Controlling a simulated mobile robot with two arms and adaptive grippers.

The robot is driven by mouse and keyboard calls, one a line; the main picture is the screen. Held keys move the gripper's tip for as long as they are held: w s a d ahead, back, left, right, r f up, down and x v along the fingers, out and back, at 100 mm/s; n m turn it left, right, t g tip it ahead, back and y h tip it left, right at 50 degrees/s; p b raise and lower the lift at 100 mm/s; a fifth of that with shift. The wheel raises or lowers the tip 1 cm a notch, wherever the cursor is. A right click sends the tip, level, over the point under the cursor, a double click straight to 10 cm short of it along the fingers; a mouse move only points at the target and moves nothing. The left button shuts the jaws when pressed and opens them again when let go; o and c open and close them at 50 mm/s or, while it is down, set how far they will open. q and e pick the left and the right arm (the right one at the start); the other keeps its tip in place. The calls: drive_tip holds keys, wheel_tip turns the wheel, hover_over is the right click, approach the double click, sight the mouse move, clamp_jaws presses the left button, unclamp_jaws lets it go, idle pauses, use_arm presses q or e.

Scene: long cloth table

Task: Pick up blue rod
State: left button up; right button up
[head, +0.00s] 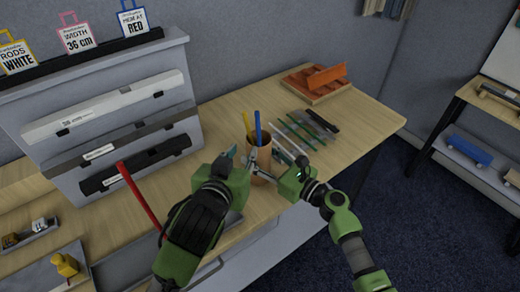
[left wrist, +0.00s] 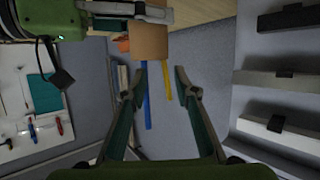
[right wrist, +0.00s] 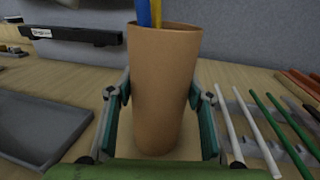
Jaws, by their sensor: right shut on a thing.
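The blue rod (head: 257,128) stands in a tan cup (head: 259,177) beside a yellow rod (head: 246,122). The left wrist view shows the blue rod (left wrist: 147,105) close to one finger of my left gripper (left wrist: 160,70), with the yellow rod (left wrist: 167,82) near the other. That gripper is open and does not grip either rod. In the head view my left gripper (head: 232,155) is just left of the cup. My right gripper (right wrist: 160,105) is shut around the cup (right wrist: 164,90), which stands upright; the blue rod (right wrist: 144,12) shows at its mouth.
A grey rack (head: 105,110) with labelled bars stands at the left. A red rod (head: 138,194) slants up near my left arm.

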sight(258, 139)
use_arm(q)
drive_tip(key=shift+s+a+m+t+h, duration=0.8)
drive_tip(key=shift+s+m+t+h, duration=0.7)
drive_tip(key=shift+s+h, duration=0.7)
drive_tip(key=x, duration=0.6)
drive_tip(key=d+x, duration=0.1)
drive_tip(key=x, duration=0.5)
drive_tip(key=shift+s+f, duration=0.1)
drive_tip(key=shift+s, duration=0.15)
drive_tip(key=shift+a, duration=0.1)
clamp_jaws()
